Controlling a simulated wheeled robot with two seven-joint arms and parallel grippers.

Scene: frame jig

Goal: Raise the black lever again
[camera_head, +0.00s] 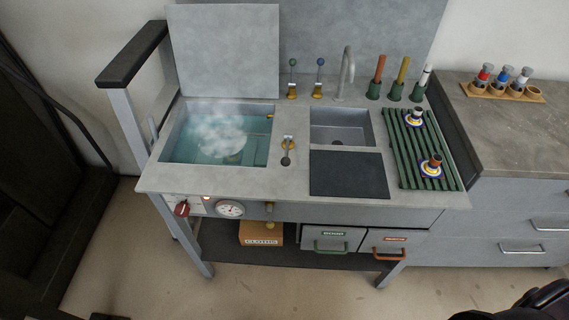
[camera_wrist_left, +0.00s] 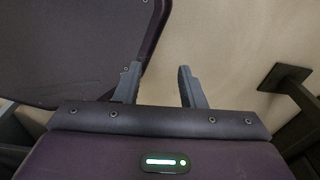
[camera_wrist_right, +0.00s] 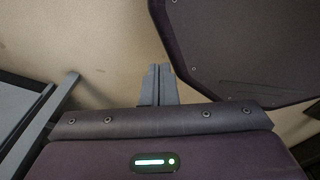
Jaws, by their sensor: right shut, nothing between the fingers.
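Neither wrist view shows the lever, and neither gripper's fingers show in the head view, so both are away from the lever.
The steaming water basin (camera_head: 180,134) lies left of the lever. Two more levers, green-knobbed (camera_head: 292,78) and blue-knobbed (camera_head: 319,78), stand behind it near the tap (camera_head: 345,72). A dark plate (camera_head: 348,174) and green rack (camera_head: 416,150) are at right. A black-topped rail (camera_head: 133,52) rises at left.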

